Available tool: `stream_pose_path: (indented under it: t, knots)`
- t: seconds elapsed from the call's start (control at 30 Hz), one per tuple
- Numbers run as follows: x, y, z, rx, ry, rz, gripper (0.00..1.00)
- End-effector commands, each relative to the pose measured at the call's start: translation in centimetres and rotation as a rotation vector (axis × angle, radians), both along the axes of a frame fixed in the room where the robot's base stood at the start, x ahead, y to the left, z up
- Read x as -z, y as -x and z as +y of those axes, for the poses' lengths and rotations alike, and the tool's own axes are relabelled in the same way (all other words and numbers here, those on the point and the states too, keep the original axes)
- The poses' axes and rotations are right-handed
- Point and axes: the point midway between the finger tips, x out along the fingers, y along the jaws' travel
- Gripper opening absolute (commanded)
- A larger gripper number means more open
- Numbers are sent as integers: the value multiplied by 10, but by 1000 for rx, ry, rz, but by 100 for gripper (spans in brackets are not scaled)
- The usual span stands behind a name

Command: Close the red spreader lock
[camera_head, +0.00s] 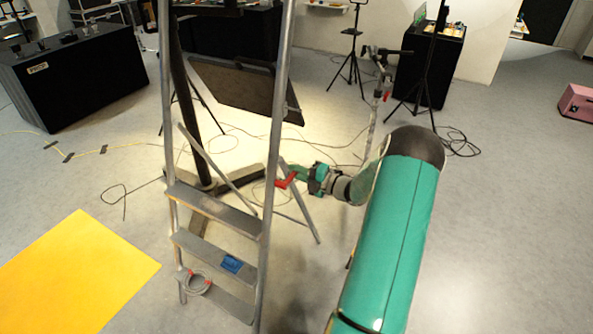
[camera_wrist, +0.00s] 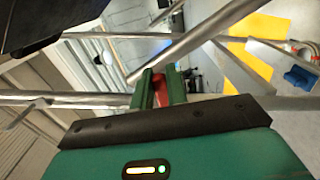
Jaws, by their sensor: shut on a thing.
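The red spreader lock (camera_head: 284,182) sits on the thin side brace of a silver stepladder (camera_head: 277,110), right of the ladder's near rail in the head view. My gripper (camera_head: 296,174) reaches it from the right, its green fingers at the red part. In the wrist view, my gripper (camera_wrist: 161,88) has its two green fingers closed on the red lock (camera_wrist: 160,90), which shows between them. The fingers hide much of the lock, and I cannot tell its exact angle.
Ladder rails and braces run close around my gripper. A blue item (camera_head: 232,264) and a grey ring-shaped item (camera_head: 195,283) are on the lower steps. A dark panel (camera_head: 240,88) stands behind the ladder. Cables lie on the floor; open floor lies at the right.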

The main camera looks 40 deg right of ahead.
Motion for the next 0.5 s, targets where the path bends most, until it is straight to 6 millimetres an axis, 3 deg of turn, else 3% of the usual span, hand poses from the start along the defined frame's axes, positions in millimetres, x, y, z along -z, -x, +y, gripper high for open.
stream_pose_path:
  t: [0.43,0.47,0.5]
  knots:
    - [2,1,0,1,-17,7,0]
    - [2,1,0,1,-17,7,17]
    - [2,0,0,1,-17,7,25]
